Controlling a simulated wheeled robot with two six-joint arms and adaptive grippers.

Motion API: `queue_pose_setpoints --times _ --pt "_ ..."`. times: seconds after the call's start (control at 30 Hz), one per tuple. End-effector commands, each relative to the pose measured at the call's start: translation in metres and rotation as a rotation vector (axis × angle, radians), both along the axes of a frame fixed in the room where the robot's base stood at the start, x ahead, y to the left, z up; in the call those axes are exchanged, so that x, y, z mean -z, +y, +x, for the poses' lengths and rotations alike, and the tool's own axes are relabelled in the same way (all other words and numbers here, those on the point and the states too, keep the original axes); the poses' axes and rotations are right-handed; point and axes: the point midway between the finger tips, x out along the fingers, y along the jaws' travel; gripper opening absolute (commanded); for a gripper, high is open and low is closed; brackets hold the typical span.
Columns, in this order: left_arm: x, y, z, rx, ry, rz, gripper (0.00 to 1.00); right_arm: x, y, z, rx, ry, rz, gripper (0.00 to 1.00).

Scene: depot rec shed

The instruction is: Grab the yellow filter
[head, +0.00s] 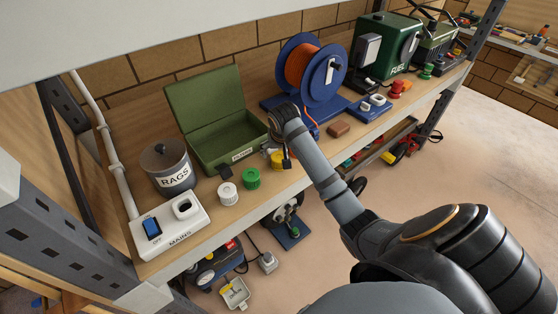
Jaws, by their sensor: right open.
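The yellow filter (277,160) stands on the wooden shelf, right of the open green box (222,148), and is partly hidden by my right gripper. My right gripper (284,155) is open, with its dark fingers right at the yellow filter. I cannot tell whether they touch it. A green filter (251,179) and a white filter (228,194) stand on the shelf to the left of the yellow one. My left gripper is not in view.
A RAGS tin (168,168) and a MAINS switch panel (170,226) are at the left. A blue cable reel (312,82) with orange cord stands behind my right gripper. A brown block (339,129) lies to its right. The shelf's front edge (240,218) is close to the filters.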

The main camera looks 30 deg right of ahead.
Motion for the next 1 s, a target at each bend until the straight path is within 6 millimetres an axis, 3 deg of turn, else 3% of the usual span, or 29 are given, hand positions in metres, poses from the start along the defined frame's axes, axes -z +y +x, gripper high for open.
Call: queue_pose_setpoints --times 0.2,0.5,0.77,1.0 --pt "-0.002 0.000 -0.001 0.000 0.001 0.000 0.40 -0.004 -0.006 0.008 0.026 -0.002 0.008 0.84" --pt "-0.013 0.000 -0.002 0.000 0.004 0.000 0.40 0.038 -0.014 0.024 0.025 -0.003 0.008 0.84" --pt "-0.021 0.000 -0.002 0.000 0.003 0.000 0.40 0.048 -0.017 0.030 0.025 -0.002 0.008 0.84" --pt "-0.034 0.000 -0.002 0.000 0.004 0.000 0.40 0.080 -0.026 0.045 0.024 -0.003 0.008 0.84"
